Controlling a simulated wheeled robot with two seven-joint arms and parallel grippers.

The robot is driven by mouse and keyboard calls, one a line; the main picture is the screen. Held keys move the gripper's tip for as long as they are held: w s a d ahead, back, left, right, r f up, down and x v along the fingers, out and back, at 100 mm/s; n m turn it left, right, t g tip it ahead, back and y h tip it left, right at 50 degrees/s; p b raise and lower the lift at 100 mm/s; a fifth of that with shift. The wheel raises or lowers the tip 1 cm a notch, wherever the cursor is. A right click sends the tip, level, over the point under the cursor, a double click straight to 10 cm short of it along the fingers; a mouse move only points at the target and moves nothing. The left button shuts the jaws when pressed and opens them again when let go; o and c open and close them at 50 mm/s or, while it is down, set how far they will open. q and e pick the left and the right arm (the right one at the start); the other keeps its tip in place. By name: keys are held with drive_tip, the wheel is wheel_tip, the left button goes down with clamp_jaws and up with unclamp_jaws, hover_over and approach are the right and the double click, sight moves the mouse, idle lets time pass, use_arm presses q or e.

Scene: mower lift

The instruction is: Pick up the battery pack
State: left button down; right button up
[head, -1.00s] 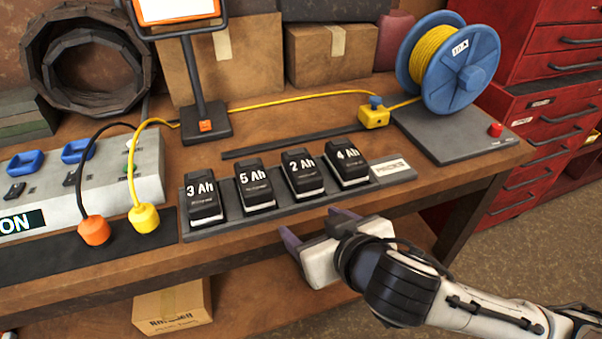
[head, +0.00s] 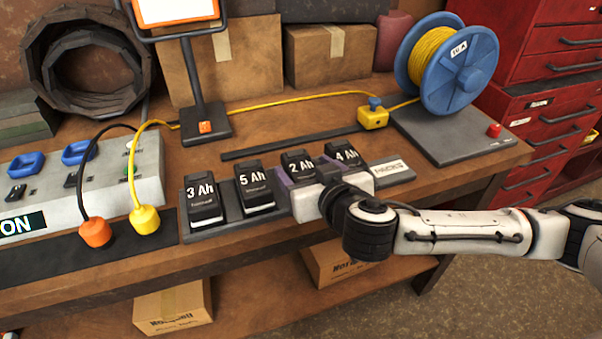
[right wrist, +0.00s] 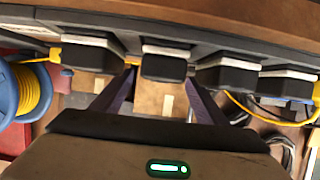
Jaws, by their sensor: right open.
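Black battery packs stand in a row on a dark rack (head: 232,229) along the bench front: 3 Ah (head: 203,203), 5 Ah (head: 254,190), 2 Ah (head: 299,164) and 4 Ah (head: 343,154). My right gripper (head: 302,170) is open at the 2 Ah pack, one purple finger on each side of it. It hides the lower parts of the 2 Ah and 4 Ah packs. In the right wrist view, the 2 Ah pack (right wrist: 165,65) sits between the tips of the spread fingers (right wrist: 160,80); contact cannot be told. My left gripper is not in view.
A panel with orange and yellow plugs (head: 145,219) lies left of the rack. A monitor stand (head: 205,125), a thin dark strip (head: 290,143) and a yellow cable reel (head: 448,65) stand behind. Cardboard boxes (head: 172,305) are on the lower shelf.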

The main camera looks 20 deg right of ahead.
drive_tip(key=shift+x, duration=1.45)
drive_tip(key=c, duration=1.3)
drive_tip(key=shift+r, duration=0.15)
drive_tip(key=shift+c, duration=1.1)
